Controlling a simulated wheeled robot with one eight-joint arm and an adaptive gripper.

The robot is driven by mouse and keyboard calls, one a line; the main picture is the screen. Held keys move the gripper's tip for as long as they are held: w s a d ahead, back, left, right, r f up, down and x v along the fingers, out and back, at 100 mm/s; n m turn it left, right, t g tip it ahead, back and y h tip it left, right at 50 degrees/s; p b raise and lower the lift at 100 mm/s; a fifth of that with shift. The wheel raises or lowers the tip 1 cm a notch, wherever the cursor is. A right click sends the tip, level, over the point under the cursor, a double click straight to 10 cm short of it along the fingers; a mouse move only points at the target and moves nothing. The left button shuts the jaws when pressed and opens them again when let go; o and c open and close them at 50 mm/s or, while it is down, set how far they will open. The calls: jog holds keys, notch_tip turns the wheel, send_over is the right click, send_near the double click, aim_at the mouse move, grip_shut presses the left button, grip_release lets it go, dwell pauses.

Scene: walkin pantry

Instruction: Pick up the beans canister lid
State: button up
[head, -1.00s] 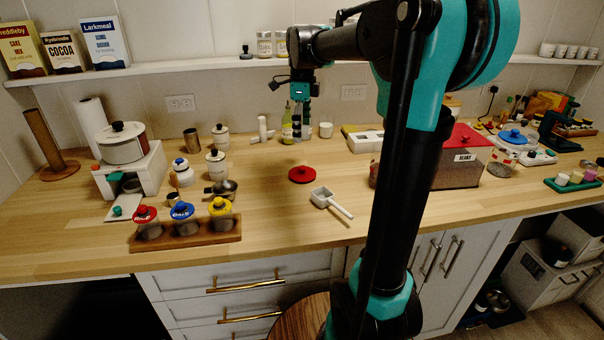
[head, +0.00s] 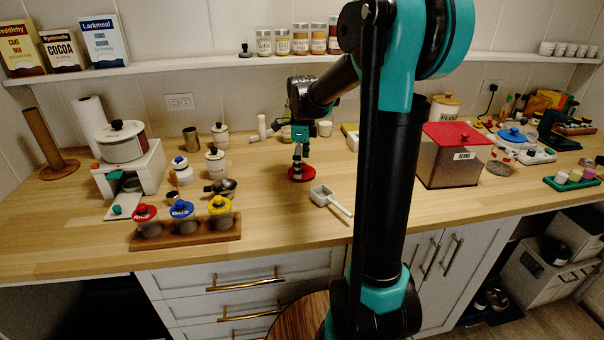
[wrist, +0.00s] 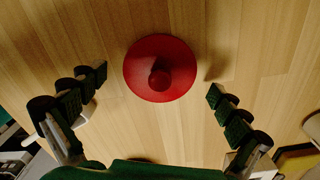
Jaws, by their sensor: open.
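A round red lid (head: 309,175) with a knob lies flat on the wooden counter; it also shows in the wrist view (wrist: 158,55), knob up. My gripper (head: 297,172) is open and empty above this lid, partly hiding it in the head view. In the wrist view its two fingers stand apart, left and right of the lid, and do not appear to touch it. A clear canister (head: 449,166) labelled BEANS stands to the right of my arm, with a red square top (head: 458,133) on it.
A grey scoop (head: 328,198) lies close in front of the round lid. A wooden rack (head: 190,233) with several lidded jars, and a white stand with a pot (head: 122,147), are to the left. Bare counter lies left of the lid.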

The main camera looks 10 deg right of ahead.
jog(key=shift+f, duration=0.1)
jog(key=c, duration=1.7)
jog(key=shift+s, duration=0.1)
